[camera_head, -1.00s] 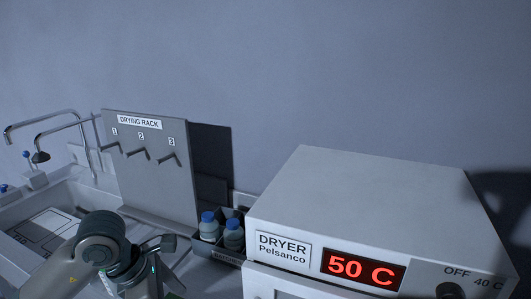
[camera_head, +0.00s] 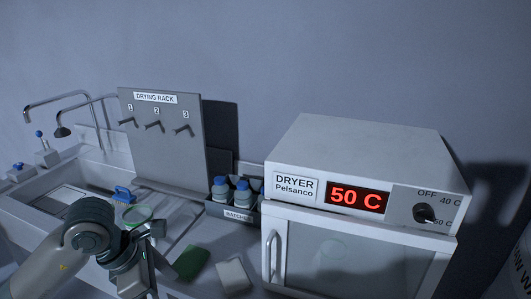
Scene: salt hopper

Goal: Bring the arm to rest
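My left arm comes in at the lower left, and its gripper (camera_head: 147,255) is over the counter in front of the sink. Its fingers are turned away and partly hidden by my wrist, so I cannot tell whether they are open. My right gripper is not in view. The dryer (camera_head: 365,150) stands at the right with its door closed; its display reads 50 C. The dryer's knob (camera_head: 424,213) is at the right of its front panel. The drying rack (camera_head: 165,145) has three empty hooks.
A sink (camera_head: 70,185) with taps is at the left. A box marked BATCHES (camera_head: 238,215) holds blue-capped bottles (camera_head: 243,191) beside the dryer. A blue brush (camera_head: 123,195), a green-rimmed round item (camera_head: 138,215), a green pad (camera_head: 191,262) and a white pad (camera_head: 233,276) lie on the counter.

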